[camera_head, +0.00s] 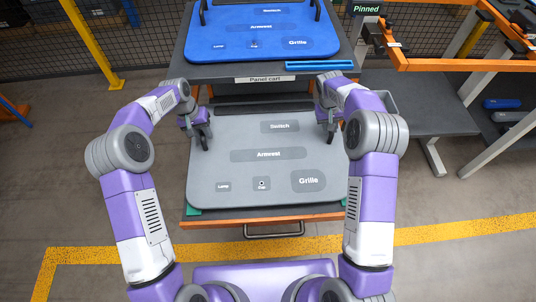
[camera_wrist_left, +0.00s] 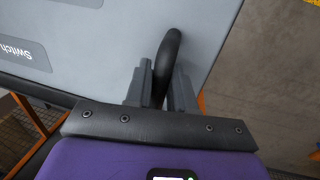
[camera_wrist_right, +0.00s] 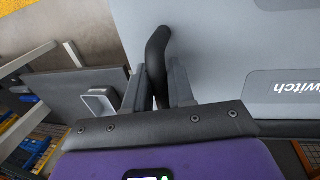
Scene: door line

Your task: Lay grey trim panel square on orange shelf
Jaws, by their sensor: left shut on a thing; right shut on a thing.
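The grey trim panel (camera_head: 232,160), marked Switch, Armrest, Lamp and Grille, lies over the orange shelf (camera_head: 240,224) of the panel cart. Green corner pieces (camera_head: 193,211) show under its front corners. The panel looks nearly square with the shelf's front edge. I cannot tell whether it touches the shelf. My left gripper (camera_head: 204,140) is shut on the black handle at the panel's left side, and this handle shows in the left wrist view (camera_wrist_left: 168,60). My right gripper (camera_head: 330,134) is shut on the right black handle, which shows in the right wrist view (camera_wrist_right: 157,60).
A blue panel (camera_head: 225,28) lies on the cart's upper level, with a blue bar (camera_head: 320,65) at its front. A grey bench (camera_head: 425,110) and an orange frame (camera_head: 440,65) stand at the right. A yellow post (camera_head: 92,45) stands at the left.

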